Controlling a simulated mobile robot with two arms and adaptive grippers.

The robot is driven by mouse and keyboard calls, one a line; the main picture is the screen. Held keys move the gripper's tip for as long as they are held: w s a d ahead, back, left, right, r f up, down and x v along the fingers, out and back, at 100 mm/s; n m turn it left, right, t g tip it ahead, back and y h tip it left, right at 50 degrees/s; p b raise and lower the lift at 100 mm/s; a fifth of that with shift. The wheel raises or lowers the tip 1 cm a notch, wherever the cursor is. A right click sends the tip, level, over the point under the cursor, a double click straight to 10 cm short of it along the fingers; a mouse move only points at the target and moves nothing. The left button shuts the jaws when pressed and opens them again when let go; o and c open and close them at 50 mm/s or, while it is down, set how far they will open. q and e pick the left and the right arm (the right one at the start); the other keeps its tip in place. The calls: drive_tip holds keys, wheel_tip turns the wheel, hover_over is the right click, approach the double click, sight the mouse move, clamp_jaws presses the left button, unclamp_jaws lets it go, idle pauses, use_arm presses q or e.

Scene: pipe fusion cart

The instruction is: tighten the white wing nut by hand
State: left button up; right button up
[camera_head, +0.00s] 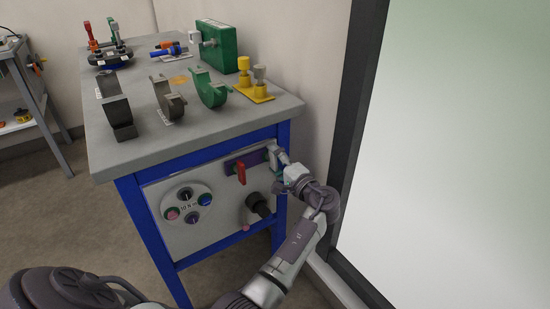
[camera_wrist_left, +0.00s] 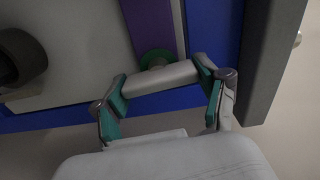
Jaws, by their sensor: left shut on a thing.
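The white wing nut (camera_head: 272,154) is at the right end of the purple bar on the cart's front panel. In the left wrist view it shows as a pale grey-white bar (camera_wrist_left: 158,78), in front of a green round piece on the purple strip. My left gripper (camera_head: 284,161) reaches it from the lower right. In the left wrist view the teal finger pads of my left gripper (camera_wrist_left: 164,86) are on both ends of the pale bar, shut on it. The gripper partly hides the nut in the head view. My right gripper is not in view.
A red handle (camera_head: 240,173) hangs from the purple bar (camera_head: 246,160), left of the nut. A black knob (camera_head: 258,205) sticks out below. A round plate with several coloured knobs (camera_head: 188,206) is further left. The dark-framed glass panel (camera_head: 355,130) stands close to the right of my arm.

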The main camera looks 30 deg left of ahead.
use_arm(q)
drive_tip(key=shift+r, duration=0.15)
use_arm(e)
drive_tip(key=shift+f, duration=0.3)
use_arm(q)
drive_tip(key=o, duration=1.2)
drive_tip(key=shift+w, duration=0.1)
drive_tip(key=shift+c, duration=0.2)
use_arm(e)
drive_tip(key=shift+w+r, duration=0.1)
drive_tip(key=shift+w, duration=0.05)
use_arm(q)
drive_tip(key=shift+d, duration=0.1)
drive_tip(key=v, duration=0.7)
drive_tip(key=shift+d, duration=0.15)
